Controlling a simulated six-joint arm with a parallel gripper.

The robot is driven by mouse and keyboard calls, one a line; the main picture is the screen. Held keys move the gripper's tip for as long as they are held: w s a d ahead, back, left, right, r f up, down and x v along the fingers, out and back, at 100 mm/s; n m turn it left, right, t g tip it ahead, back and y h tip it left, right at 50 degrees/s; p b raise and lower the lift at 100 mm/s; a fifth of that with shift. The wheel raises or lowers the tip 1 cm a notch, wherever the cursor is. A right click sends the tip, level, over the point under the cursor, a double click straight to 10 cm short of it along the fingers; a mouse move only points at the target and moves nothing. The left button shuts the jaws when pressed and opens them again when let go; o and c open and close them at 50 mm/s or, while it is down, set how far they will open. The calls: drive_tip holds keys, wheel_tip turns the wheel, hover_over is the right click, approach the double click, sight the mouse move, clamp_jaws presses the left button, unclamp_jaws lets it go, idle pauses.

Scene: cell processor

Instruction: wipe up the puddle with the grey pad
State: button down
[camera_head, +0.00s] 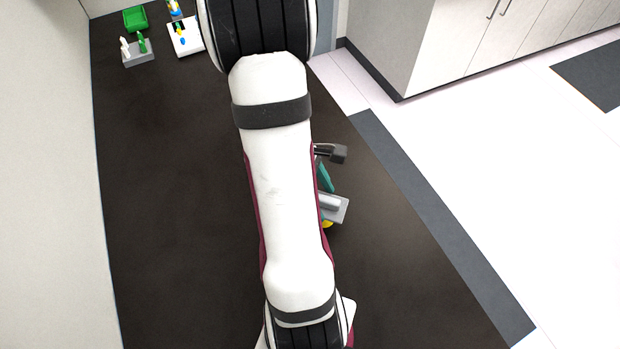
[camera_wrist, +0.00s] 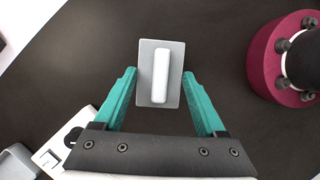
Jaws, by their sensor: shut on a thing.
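The grey pad (camera_wrist: 147,88) is a flat rectangular plate with a pale raised handle (camera_wrist: 161,72) along its middle. My gripper (camera_wrist: 160,76) has its two teal fingers on either side of the pad and is shut on it. In the head view, the grey pad (camera_head: 341,209) shows just right of my arm, with a teal finger (camera_head: 325,177) beside it. I see no clear puddle in either view.
At the far left of the dark table (camera_head: 170,170) are a green tray (camera_head: 135,19), a grey rack (camera_head: 139,59) with small bottles, and a white tray (camera_head: 186,46) with coloured items. The table's left and right sides look clear. Its right edge borders the floor.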

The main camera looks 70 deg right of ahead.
wheel_tip(320, 180, down, 2)
drive_tip(key=shift+f, duration=0.1)
